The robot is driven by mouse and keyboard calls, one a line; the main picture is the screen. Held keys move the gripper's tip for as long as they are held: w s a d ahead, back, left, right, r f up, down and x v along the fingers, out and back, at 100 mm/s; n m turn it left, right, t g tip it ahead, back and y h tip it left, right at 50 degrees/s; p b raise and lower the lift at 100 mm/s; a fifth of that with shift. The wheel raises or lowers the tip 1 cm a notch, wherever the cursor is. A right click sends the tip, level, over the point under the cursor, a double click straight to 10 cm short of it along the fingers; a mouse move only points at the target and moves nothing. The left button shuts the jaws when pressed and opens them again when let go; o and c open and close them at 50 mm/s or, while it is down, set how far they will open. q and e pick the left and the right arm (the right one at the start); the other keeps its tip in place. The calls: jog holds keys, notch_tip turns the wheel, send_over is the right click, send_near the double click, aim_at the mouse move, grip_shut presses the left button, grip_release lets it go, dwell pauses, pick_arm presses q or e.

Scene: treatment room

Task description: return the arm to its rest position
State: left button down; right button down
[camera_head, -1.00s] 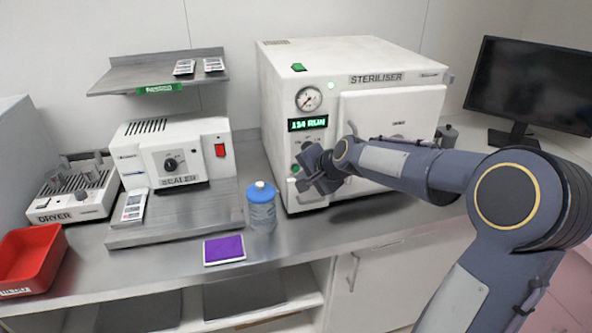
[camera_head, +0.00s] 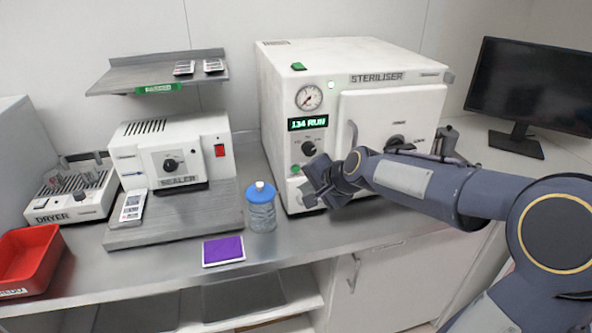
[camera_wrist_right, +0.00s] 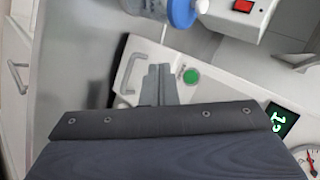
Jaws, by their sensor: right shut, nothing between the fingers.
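My right arm reaches in from the right in the head view. Its gripper (camera_head: 312,190) is in front of the lower left of the white steriliser (camera_head: 425,75), near its control panel. In the right wrist view the two fingers of the gripper (camera_wrist_right: 159,82) lie together with nothing between them. A green button (camera_wrist_right: 191,76) on the steriliser shows beside the fingertips there. The steriliser's display reads "134 RUN" and its door is closed. My left gripper is not in view.
A blue-capped bottle (camera_head: 262,212) stands on the counter left of the gripper, with a purple pad (camera_head: 223,251) in front. The sealer (camera_head: 172,150), dryer (camera_head: 68,200) and red tray (camera_head: 32,262) are further left. A monitor (camera_head: 535,85) stands at right.

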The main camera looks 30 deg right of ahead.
dwell(0.3)
jog(key=s+a+f+n+g, duration=0.1)
jog(key=s+a+n, duration=0.3)
jog(key=s, duration=0.5)
jog(key=s+a+f+n+g+y, duration=0.1)
jog(key=s+a+f+n, duration=0.1)
jog(key=s, duration=0.7)
jog(key=s+a+f+n+g+y, duration=0.1)
jog(key=s+a+f+n+g, duration=0.1)
jog(key=s+a+n, duration=0.3)
jog(key=s, duration=0.3)
jog(key=shift+s+a+f+n, duration=0.2)
jog(key=shift+s+a+n, duration=0.1)
jog(key=shift+s+n, duration=0.1)
